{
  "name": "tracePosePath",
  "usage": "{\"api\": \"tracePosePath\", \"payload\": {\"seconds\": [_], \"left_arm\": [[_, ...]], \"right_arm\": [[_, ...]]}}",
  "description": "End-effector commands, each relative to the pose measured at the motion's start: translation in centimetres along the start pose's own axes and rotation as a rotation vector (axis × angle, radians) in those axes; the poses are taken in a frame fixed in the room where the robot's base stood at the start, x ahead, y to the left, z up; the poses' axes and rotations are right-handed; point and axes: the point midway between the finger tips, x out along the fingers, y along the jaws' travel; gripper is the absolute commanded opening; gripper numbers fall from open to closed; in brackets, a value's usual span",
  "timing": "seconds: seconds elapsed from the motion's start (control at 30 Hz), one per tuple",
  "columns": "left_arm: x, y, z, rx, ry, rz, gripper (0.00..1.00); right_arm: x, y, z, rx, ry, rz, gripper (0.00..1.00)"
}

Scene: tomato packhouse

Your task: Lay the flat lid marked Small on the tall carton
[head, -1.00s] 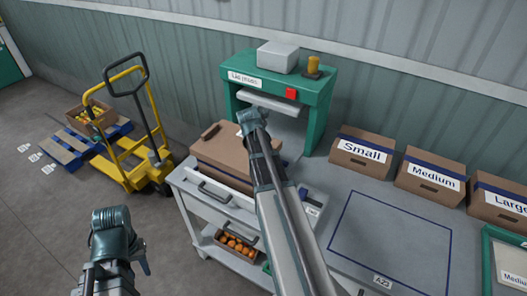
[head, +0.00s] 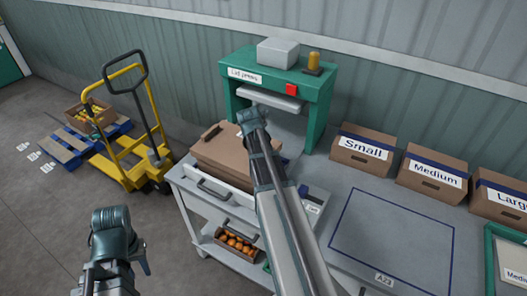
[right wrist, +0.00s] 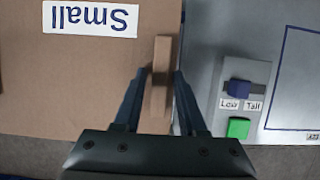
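The brown flat lid (head: 222,150) lies level at the left end of the bench, on or just above a brown body; I cannot tell how it rests. The right wrist view shows its Small label (right wrist: 90,18), upside down, and a raised handle (right wrist: 161,75). My right gripper (right wrist: 161,78) has one finger on each side of that handle, with narrow gaps showing. In the head view my right arm hides this handle; another handle shows at the lid's left end. My left gripper (head: 120,262) is low at the left, away from the lid; its fingers are unclear.
A green lid press (head: 240,90) stands behind the lid. A Low/Tall switch panel (right wrist: 245,95) with a green button is beside it. Boxes marked Small (head: 362,150), Medium (head: 432,174) and Large line the wall. A blue-outlined bench area (head: 390,235) is clear. A yellow pallet truck (head: 130,150) stands left.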

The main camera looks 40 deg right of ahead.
Motion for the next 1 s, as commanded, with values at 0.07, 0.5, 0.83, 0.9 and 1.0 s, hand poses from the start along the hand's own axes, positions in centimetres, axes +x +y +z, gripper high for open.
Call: {"api": "tracePosePath", "payload": {"seconds": [0.07,0.5,0.83,0.9,1.0], "left_arm": [[0.0,0.0,0.0,0.000,0.000,0.000,0.37],[-0.3,0.0,0.0,0.000,0.000,0.000,0.37],[-3.5,-0.3,0.2,0.001,0.000,0.000,0.37],[-4.5,-0.4,0.3,0.001,0.000,0.000,0.37],[-6.0,-0.6,0.3,0.001,0.000,0.000,0.37]], "right_arm": [[0.0,0.0,0.0,0.000,0.000,0.000,0.57],[-0.4,0.0,0.0,0.000,0.000,0.000,0.59],[-3.7,-0.1,0.2,-0.001,0.000,-0.001,0.59],[-4.8,-0.1,0.2,-0.001,0.000,-0.001,0.59],[-6.5,-0.1,0.2,-0.002,0.000,-0.001,0.59]]}}
